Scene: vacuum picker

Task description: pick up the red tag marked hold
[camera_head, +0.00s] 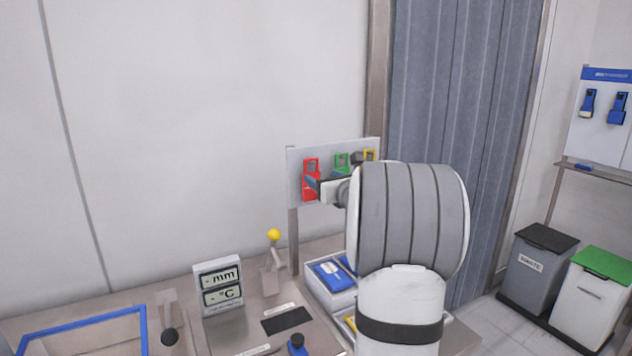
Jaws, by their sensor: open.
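The red tag (311,166) hangs at the left end of a pale board (294,187) standing at the back edge of the bench. Any writing on it is too small to read. My gripper (314,187) is in front of the tag's lower part, with its fingers pointing left toward the board. It is open, and I cannot tell whether a finger touches the tag. A green tag (342,160) and a yellow tag (370,155) hang to the right of the red one.
Below are a white tray (318,296) with blue items, a mm/°C display (219,286) and a yellow-knobbed lever (274,235). A blue frame (84,323) lies at the front left. Grey and green-lidded bins (592,299) stand on the floor at right.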

